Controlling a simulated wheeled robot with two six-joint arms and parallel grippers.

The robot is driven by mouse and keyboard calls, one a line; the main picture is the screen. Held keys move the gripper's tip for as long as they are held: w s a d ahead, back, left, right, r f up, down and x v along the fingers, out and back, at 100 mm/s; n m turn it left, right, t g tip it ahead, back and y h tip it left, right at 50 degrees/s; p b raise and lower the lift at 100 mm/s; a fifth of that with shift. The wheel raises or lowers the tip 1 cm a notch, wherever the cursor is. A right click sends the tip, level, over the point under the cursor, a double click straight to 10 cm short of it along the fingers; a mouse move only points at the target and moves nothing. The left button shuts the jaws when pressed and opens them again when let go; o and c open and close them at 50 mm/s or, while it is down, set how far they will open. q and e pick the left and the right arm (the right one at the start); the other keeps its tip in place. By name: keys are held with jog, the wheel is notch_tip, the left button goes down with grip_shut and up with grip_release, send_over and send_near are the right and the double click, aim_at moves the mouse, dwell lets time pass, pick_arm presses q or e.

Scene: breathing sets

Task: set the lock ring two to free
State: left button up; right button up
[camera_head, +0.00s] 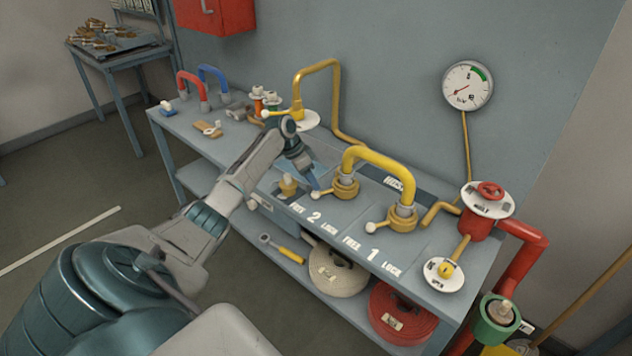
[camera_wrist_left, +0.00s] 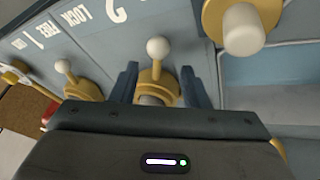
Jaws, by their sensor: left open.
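Lock ring two (camera_head: 346,187) is a brass collar at the far end of the yellow hose on the bench. Its lever with a white ball (camera_head: 315,194) points left, nearer the FREE end of its label than LOCK. My left gripper (camera_head: 313,182) is over this lever, open. In the left wrist view, the lever (camera_wrist_left: 157,77) and its ball stand between the two blue fingers of the gripper (camera_wrist_left: 159,75), with a gap on each side. The fingers partly hide the ring there. My right gripper is in neither view.
Lock ring one (camera_head: 402,220) sits just right, its lever also pointing left. A brass fitting with a pale knob (camera_wrist_left: 243,28) is close beside the gripper. A red valve (camera_head: 487,200) and a yellow-knobbed dial (camera_head: 443,274) stand at the right end.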

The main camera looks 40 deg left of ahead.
pick_arm(q)
jog(key=b+v, duration=0.1)
jog(key=v, duration=0.5)
jog(key=shift+s+a, duration=0.15)
jog(key=shift+a, duration=0.05)
